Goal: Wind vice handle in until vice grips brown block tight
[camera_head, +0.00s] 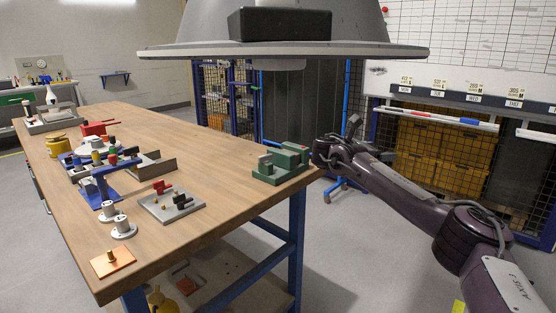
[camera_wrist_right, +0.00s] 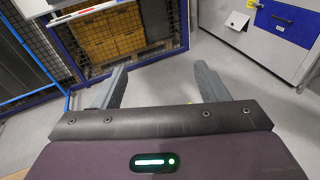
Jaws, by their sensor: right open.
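The green vice (camera_head: 284,168) stands at the right edge of the wooden table in the head view. A small pale piece shows at its left end, too small to tell whether it is the brown block. I cannot make out the vice handle; my right gripper may hide it. My right gripper (camera_head: 326,152) is just right of the vice, by the table edge. In the right wrist view its two fingers (camera_wrist_right: 162,86) are apart with nothing between them. The vice does not show there. My left gripper is not in view.
The table (camera_head: 225,155) carries a grey plate with small parts (camera_head: 172,207), a blue stand (camera_head: 100,190), round metal pieces (camera_head: 123,229) and an orange plate (camera_head: 112,262), all left of the vice. Yellow crates (camera_head: 440,160) stand behind a mesh barrier. The floor right of the table is clear.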

